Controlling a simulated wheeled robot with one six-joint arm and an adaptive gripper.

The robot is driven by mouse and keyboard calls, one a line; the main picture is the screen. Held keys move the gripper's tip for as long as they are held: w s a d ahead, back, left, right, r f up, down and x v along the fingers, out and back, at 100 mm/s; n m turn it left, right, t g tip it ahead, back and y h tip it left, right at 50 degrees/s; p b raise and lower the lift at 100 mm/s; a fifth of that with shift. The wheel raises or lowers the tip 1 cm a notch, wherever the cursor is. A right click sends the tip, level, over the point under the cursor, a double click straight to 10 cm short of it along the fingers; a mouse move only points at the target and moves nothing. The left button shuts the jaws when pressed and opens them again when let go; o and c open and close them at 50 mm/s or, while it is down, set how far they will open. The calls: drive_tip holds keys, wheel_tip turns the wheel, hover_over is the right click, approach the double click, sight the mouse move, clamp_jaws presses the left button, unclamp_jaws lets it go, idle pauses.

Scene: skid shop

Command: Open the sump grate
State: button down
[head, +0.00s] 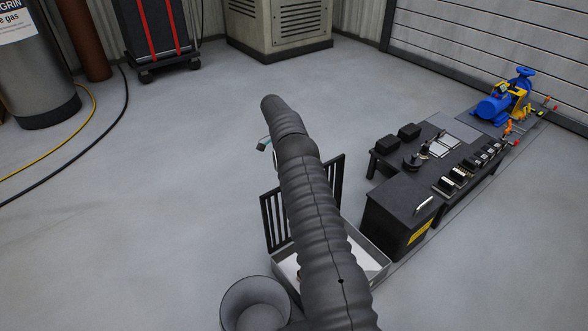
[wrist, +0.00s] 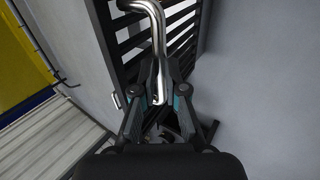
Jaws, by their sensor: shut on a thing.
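The sump grate (head: 275,222) is a dark barred panel, standing raised at a steep tilt at the back of a pale sump box (head: 373,270). My arm hides its middle in the head view. In the wrist view the dark bars of the grate (wrist: 180,45) fill the upper middle. A shiny bent metal handle (wrist: 158,40) stands out from the bars. My gripper (wrist: 158,98) is shut on the lower end of this handle.
A grey round bin (head: 254,303) stands at the front left of the box. A black cabinet (head: 400,218) and a low dark bench (head: 455,150) with parts stand to the right. A blue pump (head: 497,105) is farther back.

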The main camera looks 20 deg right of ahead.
drive_tip(key=shift+w+a+f, duration=0.1)
drive_tip(key=shift+w+f, duration=0.05)
drive_tip(key=shift+f, duration=0.55)
drive_tip(key=shift+w+f, duration=0.15)
drive_tip(key=shift+f, duration=0.5)
drive_tip(key=c, duration=1.5)
unclamp_jaws()
drive_tip(key=o, duration=0.3)
drive_tip(key=shift+w+d+f, duration=0.1)
drive_tip(key=shift+d+f, duration=0.1)
drive_tip(key=shift+f, duration=0.05)
drive_tip(key=shift+a+r, duration=0.2)
drive_tip(key=shift+r, duration=0.25)
drive_tip(key=shift+r, duration=0.1)
wheel_tip(320, 180, up, 10)
drive_tip(key=shift+f, duration=0.15)
